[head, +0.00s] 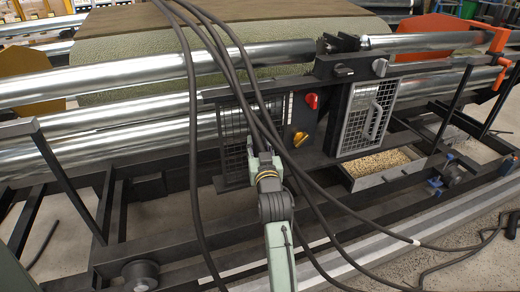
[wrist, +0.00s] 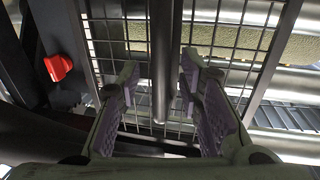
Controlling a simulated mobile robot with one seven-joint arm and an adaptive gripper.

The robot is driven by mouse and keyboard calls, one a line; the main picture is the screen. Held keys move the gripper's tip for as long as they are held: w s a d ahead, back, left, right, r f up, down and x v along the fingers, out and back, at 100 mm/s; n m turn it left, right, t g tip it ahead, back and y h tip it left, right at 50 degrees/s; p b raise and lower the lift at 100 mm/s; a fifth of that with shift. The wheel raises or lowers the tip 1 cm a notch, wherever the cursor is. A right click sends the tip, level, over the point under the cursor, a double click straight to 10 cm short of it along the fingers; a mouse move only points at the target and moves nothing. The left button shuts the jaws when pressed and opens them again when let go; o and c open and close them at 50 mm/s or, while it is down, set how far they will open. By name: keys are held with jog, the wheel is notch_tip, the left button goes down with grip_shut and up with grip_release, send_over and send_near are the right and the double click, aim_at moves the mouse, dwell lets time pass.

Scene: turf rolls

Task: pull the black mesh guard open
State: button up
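The black mesh guard (head: 233,121) is an upright framed grid on the dark machine frame, left of the red and yellow knobs. It looks closed. My gripper (head: 263,160) is in front of its lower right part; cables hide some of it. In the wrist view the mesh (wrist: 225,37) fills the middle, with a dark upright bar (wrist: 162,55), apparently its handle, in front of it. My gripper (wrist: 160,75) is open, with one finger on each side of the bar. Gaps show between fingers and bar, and I cannot tell if either touches.
A second, grey-framed mesh guard (head: 368,116) with a handle stands to the right. The red knob (head: 312,101) and yellow knob (head: 300,139) sit between the guards. Dark cables (head: 192,130) hang across the front. Shiny rollers (head: 130,78) run behind.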

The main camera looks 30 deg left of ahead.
jog(key=v, duration=1.2)
jog(key=shift+a, duration=0.1)
